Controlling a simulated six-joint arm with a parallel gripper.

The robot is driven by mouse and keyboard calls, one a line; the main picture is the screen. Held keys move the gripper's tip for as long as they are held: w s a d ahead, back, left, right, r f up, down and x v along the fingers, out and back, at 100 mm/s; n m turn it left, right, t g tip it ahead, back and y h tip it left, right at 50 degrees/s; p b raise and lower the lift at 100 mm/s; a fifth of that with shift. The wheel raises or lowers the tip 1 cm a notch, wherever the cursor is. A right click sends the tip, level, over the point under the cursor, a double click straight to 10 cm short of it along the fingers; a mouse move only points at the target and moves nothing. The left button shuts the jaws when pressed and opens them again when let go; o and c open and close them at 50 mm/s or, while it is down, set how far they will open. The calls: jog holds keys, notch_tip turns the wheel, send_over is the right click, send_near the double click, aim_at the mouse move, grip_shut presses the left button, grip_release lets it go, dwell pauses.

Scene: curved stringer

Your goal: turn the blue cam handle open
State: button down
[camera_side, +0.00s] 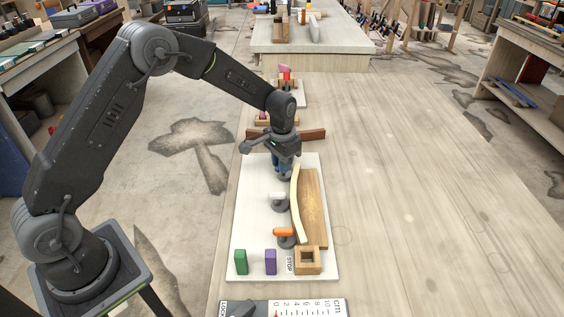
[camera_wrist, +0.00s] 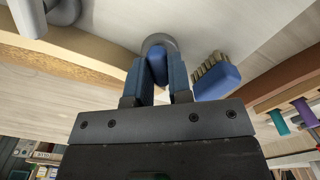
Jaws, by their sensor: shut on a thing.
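My gripper (camera_wrist: 158,80) points down at the far end of the white board and is shut on the blue cam handle (camera_wrist: 158,66), with one finger on each side of it. The handle's grey round cam (camera_wrist: 160,41) shows just beyond the fingertips. In the side view my gripper (camera_side: 284,165) hides most of this handle, so its turn angle is hard to tell there. A pale curved strip (camera_side: 295,203) runs along a brown wooden form (camera_side: 315,205), beside the cams. A white cam handle (camera_side: 278,196) and an orange cam handle (camera_side: 284,231) sit nearer the camera.
Green (camera_side: 240,262) and purple (camera_side: 270,262) blocks and a square wooden block with a hole (camera_side: 308,261) stand at the board's near end. A blue brush (camera_wrist: 217,79) lies close beside my fingers. A brown curved bar (camera_side: 310,135) lies behind my gripper. The table's right is clear.

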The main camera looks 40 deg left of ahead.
jog(key=n, duration=0.5)
jog(key=shift+n, duration=0.3)
jog(key=n, duration=0.5)
dwell(0.4)
jog(key=c, duration=1)
grip_release()
jog(key=shift+c, duration=0.2)
